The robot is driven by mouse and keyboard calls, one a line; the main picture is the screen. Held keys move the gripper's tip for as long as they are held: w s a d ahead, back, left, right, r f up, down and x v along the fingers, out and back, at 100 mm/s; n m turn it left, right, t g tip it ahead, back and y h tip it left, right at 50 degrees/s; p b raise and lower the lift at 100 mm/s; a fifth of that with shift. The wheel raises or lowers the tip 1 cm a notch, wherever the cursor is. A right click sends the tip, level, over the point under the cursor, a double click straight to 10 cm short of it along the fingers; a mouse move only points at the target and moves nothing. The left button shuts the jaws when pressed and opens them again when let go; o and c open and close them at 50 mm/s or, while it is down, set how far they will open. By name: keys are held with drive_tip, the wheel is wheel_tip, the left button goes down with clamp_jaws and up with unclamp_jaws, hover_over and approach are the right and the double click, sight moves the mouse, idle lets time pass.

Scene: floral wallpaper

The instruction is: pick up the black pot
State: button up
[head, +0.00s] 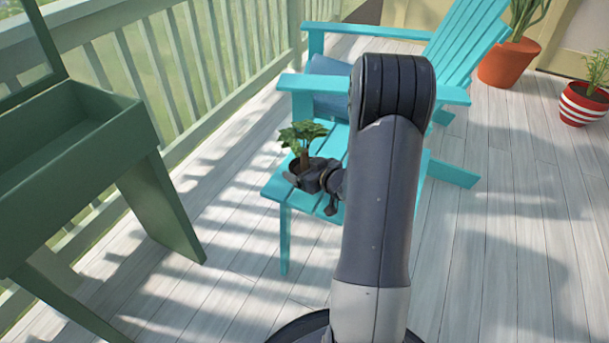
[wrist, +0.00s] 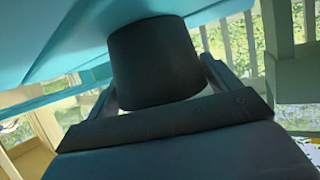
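The black pot (head: 295,166) holds a small leafy plant (head: 303,136) and is at the front of the turquoise chair's seat (head: 283,187). My gripper (head: 308,179) is at the pot, with its dark fingers beside it and hiding its lower part in the head view. In the wrist view the pot (wrist: 153,62) fills the space between the two fingers of my gripper (wrist: 160,88), against the turquoise surface. A finger shows at each side of the pot. I cannot tell whether they press on it or whether it is lifted.
A blue cushion (head: 330,99) lies on the chair behind the plant. A green planter stand (head: 75,150) is at left, by the railing (head: 190,70). A terracotta pot (head: 507,62) and a red-striped pot (head: 582,104) stand at upper right. The deck floor at right is clear.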

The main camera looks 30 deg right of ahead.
drive_tip(key=c, duration=0.6)
